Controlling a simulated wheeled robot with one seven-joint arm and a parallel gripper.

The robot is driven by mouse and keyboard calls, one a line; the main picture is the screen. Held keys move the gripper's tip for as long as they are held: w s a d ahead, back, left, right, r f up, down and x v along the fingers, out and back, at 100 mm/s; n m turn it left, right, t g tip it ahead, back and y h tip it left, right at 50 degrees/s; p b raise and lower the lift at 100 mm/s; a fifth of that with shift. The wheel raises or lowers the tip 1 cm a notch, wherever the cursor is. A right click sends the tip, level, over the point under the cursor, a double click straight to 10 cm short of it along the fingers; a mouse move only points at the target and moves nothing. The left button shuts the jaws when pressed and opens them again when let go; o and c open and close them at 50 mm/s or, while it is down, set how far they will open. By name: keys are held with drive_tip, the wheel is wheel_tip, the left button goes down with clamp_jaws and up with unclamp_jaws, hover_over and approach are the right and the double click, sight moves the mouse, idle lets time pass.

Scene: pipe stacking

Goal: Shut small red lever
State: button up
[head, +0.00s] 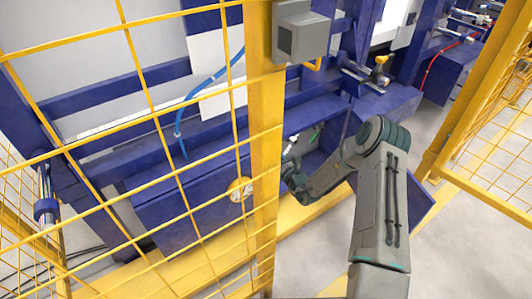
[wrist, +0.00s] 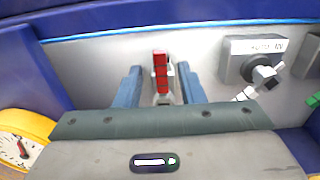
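The small red lever (wrist: 161,72) stands upright against the pale grey panel (wrist: 100,70) in the wrist view. My gripper (wrist: 160,76) is open, with one blue finger on each side of the lever and a visible gap to each. The lower part of the lever is partly hidden by the gripper body. In the head view the lever is not seen, and the end of my arm reaches into the blue machine (head: 185,215) beside the yellow fence post (head: 264,130), which hides part of that area.
A black rotary switch (wrist: 240,68) with a label plate sits right of the lever, and a green part (wrist: 313,100) lies farther right. A yellow-rimmed gauge (wrist: 22,150) is at lower left. Blue frame walls border the panel. Yellow mesh fencing (head: 485,185) stands at right.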

drive_tip(key=shift+b+x, duration=0.45)
drive_tip(key=shift+x, duration=1.7)
clamp_jaws()
drive_tip(key=shift+d, duration=0.2)
